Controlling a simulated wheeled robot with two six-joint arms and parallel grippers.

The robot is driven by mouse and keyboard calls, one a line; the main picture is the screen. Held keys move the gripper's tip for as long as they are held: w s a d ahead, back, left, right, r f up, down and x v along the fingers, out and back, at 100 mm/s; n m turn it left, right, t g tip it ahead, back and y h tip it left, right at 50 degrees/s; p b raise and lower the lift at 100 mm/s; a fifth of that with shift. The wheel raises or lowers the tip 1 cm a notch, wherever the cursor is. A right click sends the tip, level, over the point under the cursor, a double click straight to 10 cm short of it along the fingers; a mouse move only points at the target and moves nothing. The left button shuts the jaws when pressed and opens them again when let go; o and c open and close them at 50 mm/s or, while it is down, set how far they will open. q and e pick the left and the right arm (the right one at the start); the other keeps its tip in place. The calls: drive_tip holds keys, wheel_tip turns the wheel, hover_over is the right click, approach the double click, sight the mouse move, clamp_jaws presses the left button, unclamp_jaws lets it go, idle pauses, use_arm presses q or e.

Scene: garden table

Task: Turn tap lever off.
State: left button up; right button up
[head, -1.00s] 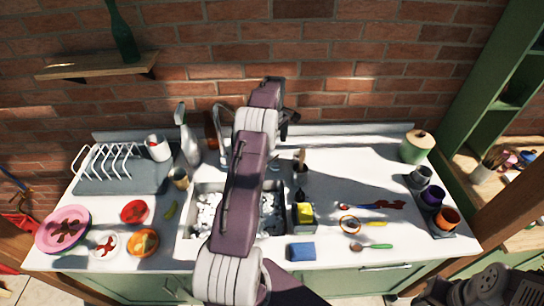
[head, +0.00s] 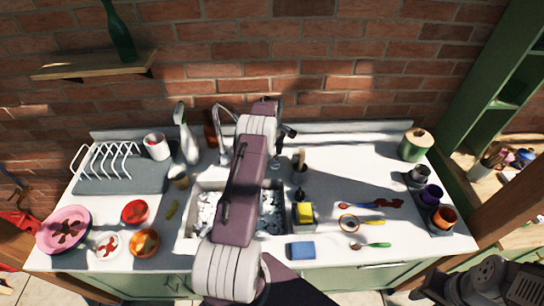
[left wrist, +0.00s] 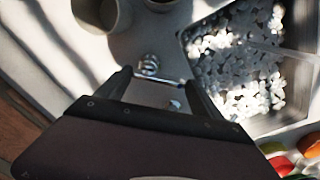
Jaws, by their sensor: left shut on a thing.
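The chrome tap (head: 222,128) stands behind the sink, its curved spout left of my left arm. My left gripper (head: 287,146) is low behind the sink, to the right of the spout. In the left wrist view my left gripper (left wrist: 160,85) has its two fingers on either side of a thin metal tap lever (left wrist: 168,79), and it is shut on it. A round chrome base (left wrist: 149,64) shows beside the lever. A pale stream of water (left wrist: 275,46) runs over the sink. My left arm hides part of the sink in the head view. My right gripper is not in view.
The sink (head: 187,228) is full of white lumps. A bottle (head: 187,135) and a dish rack (head: 110,165) stand left, a brush holder (head: 300,172) just right of the gripper.

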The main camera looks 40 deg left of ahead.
use_arm(q)
drive_tip(key=shift+a+m+b, duration=0.2)
drive_tip(key=shift+m+b, duration=0.55)
drive_tip(key=shift+m, duration=0.05)
drive_tip(key=shift+a+m+b, duration=0.15)
drive_tip(key=shift+m+b, duration=0.25)
drive_tip(key=shift+m, duration=0.4)
drive_tip(key=shift+w+a+m+b, duration=0.1)
drive_tip(key=shift+m+b, duration=0.1)
drive_tip(key=shift+m, duration=0.4)
drive_tip(key=shift+w+a+m+b, duration=0.1)
drive_tip(key=shift+m+b, duration=0.05)
drive_tip(key=shift+m, duration=0.45)
drive_tip(key=shift+w+a+r+m, duration=0.1)
drive_tip(key=shift+a+m, duration=0.05)
drive_tip(key=shift+m, duration=0.75)
drive_tip(key=shift+w+a+m, duration=0.1)
drive_tip(key=shift+m, duration=0.8)
drive_tip(key=o, duration=1.4)
drive_tip(key=shift+c, duration=0.2)
